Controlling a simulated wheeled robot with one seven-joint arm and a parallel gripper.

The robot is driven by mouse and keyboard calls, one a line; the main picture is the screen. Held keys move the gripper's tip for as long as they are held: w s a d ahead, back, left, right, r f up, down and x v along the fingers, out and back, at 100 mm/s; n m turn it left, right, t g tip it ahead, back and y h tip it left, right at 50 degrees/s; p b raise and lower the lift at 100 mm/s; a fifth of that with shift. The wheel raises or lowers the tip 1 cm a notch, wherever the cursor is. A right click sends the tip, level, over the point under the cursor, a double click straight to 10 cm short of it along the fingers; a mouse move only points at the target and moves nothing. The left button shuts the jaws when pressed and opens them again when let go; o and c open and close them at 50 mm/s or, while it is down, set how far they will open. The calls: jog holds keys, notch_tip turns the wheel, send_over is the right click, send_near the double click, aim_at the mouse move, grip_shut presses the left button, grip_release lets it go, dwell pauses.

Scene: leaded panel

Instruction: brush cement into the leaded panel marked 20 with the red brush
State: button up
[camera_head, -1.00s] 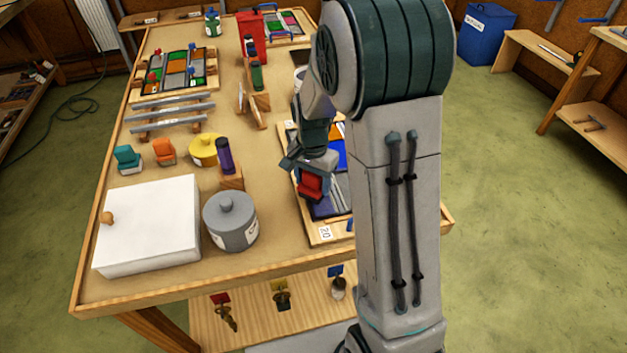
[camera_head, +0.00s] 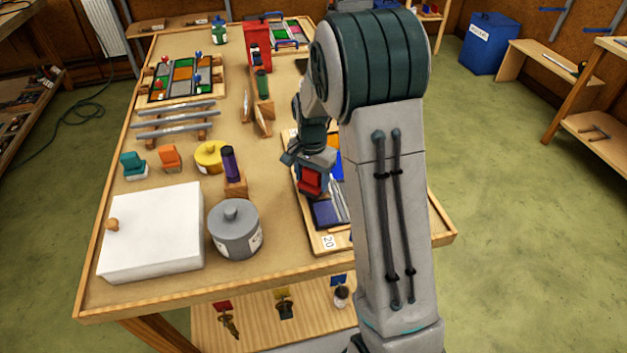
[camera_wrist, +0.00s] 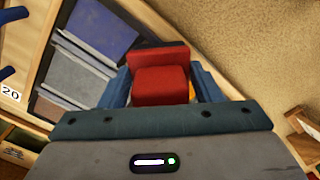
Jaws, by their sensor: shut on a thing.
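The leaded panel (camera_head: 327,213) marked 20 lies in a wooden frame at the right side of the bench, partly hidden behind my arm. Its number tag (camera_head: 328,242) is on the near edge of the frame, and the tag also shows in the wrist view (camera_wrist: 11,93). My gripper (camera_head: 312,172) is shut on the red brush (camera_head: 310,181), over the panel. In the wrist view the red brush (camera_wrist: 160,85) sits between both fingers, beside blue and grey panes (camera_wrist: 72,80). The bristles are hidden, so I cannot tell whether they touch the glass.
A grey lidded pot (camera_head: 234,228) and a white box (camera_head: 152,232) stand left of the panel. A purple-topped bottle (camera_head: 230,165) on a wooden block, a yellow tin (camera_head: 209,157), and teal and orange brushes stand behind. Another panel (camera_head: 178,75) lies at the back left.

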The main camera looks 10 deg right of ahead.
jog(key=shift+w+d, duration=0.1)
jog(key=shift+d, duration=0.05)
jog(key=shift+d, duration=1.4)
jog(key=shift+d, duration=1.5)
jog(key=shift+d+b, duration=0.1)
jog(key=shift+b, duration=0.2)
jog(key=shift+d, duration=1.4)
jog(key=shift+d, duration=1.5)
jog(key=shift+d, duration=0.1)
